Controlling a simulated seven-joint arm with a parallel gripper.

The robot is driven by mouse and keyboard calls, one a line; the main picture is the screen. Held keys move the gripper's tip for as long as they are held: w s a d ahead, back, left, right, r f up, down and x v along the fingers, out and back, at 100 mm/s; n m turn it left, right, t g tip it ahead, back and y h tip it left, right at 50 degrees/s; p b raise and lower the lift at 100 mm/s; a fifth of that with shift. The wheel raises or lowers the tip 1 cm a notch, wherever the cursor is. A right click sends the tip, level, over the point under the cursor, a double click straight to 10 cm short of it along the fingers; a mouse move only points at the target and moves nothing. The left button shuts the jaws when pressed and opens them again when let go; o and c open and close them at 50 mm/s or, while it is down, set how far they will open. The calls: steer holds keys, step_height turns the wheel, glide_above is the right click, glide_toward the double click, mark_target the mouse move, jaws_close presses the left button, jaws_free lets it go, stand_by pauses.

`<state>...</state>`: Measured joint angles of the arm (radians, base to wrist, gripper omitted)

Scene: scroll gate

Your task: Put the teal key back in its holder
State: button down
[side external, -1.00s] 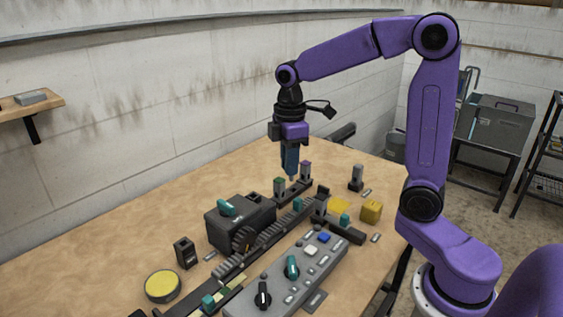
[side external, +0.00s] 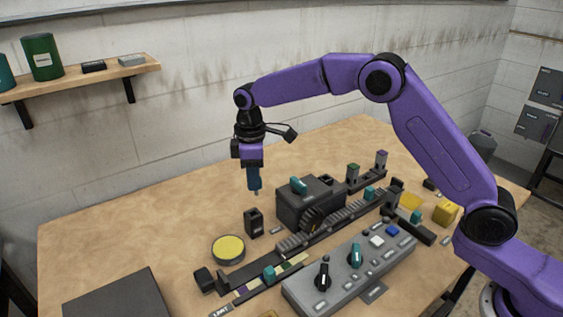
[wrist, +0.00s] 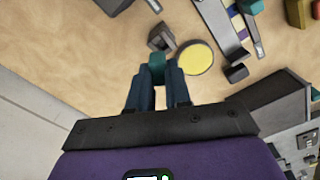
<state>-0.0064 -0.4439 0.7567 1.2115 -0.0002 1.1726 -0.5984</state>
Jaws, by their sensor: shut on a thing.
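My gripper (side external: 254,187) is shut on the teal key and points down in the air. In the wrist view the teal key (wrist: 157,68) sits between the fingertips of my gripper (wrist: 158,80); in the side view the fingers mostly hide it. A dark, open-topped holder (side external: 254,222) stands on the table just below the gripper, with a clear gap between. The holder also shows in the wrist view (wrist: 161,37), just beyond the key. I cannot tell whether key and holder line up.
A yellow round pad (side external: 228,249) lies left of the holder. A black box (side external: 311,205) with a teal handle stands to its right. A grey control panel (side external: 348,274) is in front.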

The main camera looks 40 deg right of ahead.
steer(key=shift+w+a+f, duration=0.1)
steer(key=shift+a+f, duration=0.1)
steer(key=shift+f, duration=0.6)
steer(key=shift+w+a+f, duration=0.1)
steer(key=shift+a+f, duration=0.05)
steer(key=shift+f, duration=0.7)
steer(key=shift+a+f, duration=0.2)
steer(key=shift+f, duration=0.6)
steer(key=shift+f, duration=1.45)
stand_by(0.7)
steer(key=c, duration=0.5)
jaws_free()
steer(key=shift+r, duration=0.1)
step_height(320, 180, up, 7)
stand_by(1.1)
steer(key=shift+s, duration=0.1)
stand_by(0.6)
